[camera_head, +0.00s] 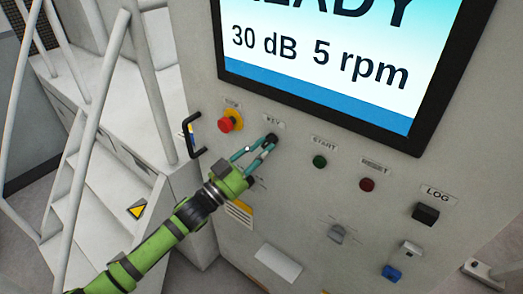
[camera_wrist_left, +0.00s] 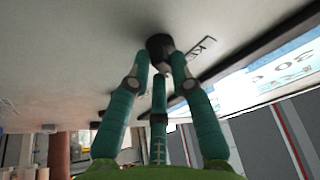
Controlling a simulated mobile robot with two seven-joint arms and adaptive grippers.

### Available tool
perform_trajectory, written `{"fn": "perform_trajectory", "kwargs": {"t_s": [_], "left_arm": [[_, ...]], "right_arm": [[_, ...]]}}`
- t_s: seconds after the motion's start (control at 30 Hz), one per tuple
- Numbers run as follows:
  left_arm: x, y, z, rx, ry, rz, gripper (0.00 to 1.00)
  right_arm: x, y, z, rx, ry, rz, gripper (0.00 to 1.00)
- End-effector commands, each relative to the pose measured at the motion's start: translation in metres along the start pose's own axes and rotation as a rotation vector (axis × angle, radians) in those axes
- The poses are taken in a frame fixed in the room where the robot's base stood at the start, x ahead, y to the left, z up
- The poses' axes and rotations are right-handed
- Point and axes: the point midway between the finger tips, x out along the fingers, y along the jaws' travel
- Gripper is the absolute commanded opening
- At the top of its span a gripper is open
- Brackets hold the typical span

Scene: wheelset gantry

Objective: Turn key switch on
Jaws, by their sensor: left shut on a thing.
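The key switch (camera_head: 271,138) is a small dark round knob under the "KEY" label on the light grey panel. It also shows in the left wrist view as a black cylinder (camera_wrist_left: 159,44) standing out from the panel. My left gripper (camera_head: 267,143) reaches it from the lower left, with its teal fingers shut on the knob. In the left wrist view the fingertips (camera_wrist_left: 162,62) meet around the knob's near end. The fingers partly hide the knob, and its turn angle cannot be told. My right gripper is not in view.
A red stop button (camera_head: 226,124) on a yellow base and a black handle (camera_head: 190,135) lie left of the key. A green START button (camera_head: 320,161), a red button (camera_head: 367,184) and a black LOG switch (camera_head: 426,213) lie right. The screen (camera_head: 330,60) above reads "30 dB 5 rpm".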

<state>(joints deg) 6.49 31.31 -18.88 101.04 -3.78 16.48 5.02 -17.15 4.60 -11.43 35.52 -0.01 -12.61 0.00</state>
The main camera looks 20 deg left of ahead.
Motion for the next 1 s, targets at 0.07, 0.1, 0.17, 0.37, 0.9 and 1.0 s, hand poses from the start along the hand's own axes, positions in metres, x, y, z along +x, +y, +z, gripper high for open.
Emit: {"fn": "perform_trajectory", "kwargs": {"t_s": [0.07,0.1,0.17,0.37,0.9,1.0], "left_arm": [[0.0,0.0,0.001,0.005,-0.002,0.001,0.0],[0.0,0.0,0.001,0.005,-0.002,0.001,0.0],[0.0,0.0,0.001,0.005,-0.002,0.001,0.0],[0.0,0.0,0.001,0.004,-0.002,0.0,0.46],[-0.036,0.001,0.001,0.001,-0.005,0.002,0.46],[-0.057,0.001,0.002,0.0,-0.006,0.002,0.46]], "right_arm": [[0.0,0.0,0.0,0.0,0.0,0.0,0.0],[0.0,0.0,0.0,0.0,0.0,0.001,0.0],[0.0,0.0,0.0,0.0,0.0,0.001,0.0],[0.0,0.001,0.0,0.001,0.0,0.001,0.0],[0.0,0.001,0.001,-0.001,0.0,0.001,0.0],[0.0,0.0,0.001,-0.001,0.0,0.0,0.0]]}}
